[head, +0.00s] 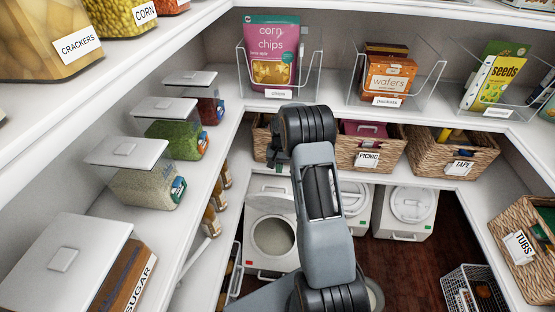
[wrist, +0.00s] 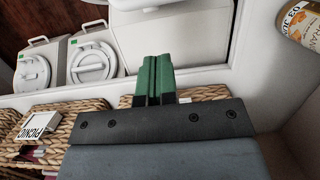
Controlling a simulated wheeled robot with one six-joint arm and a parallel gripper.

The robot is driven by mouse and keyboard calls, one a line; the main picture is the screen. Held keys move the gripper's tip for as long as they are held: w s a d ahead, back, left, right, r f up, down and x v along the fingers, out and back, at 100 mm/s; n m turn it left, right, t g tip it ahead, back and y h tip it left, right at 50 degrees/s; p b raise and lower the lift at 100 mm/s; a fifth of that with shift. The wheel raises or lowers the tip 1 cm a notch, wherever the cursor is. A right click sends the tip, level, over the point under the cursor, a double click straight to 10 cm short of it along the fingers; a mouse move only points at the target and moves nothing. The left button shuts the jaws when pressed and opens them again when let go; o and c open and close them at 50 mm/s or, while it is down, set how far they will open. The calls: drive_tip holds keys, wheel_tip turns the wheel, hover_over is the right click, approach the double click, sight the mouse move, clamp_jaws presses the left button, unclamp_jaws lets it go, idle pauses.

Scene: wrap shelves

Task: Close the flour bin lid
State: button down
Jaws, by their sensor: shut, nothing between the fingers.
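The open flour bin (head: 270,256) is a white bin on the floor, left of my arm in the head view. Its round opening (head: 274,236) shows pale contents inside. A white part behind the opening may be its raised lid, but my arm and the shelf partly hide that area. In the wrist view, my gripper (wrist: 153,80) has green fingers pressed together with nothing between them. It is in front of the basket shelf edge. The head view does not show the fingertips clearly.
Two other white bins with round lids shut (head: 410,205) (wrist: 93,62) stand to the right of the open one. Wicker baskets, one labelled PICNIC (head: 368,158), line the shelf above. A wire basket (head: 474,290) stands at lower right. Dark floor (head: 420,265) is free in front.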

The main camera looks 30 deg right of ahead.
drive_tip(key=shift+s+a+f, duration=0.55)
drive_tip(key=shift+s+f, duration=0.05)
drive_tip(key=shift+s, duration=0.15)
drive_tip(key=shift+s+a+f, duration=0.5)
drive_tip(key=shift+s+f, duration=0.05)
drive_tip(key=shift+s, duration=0.2)
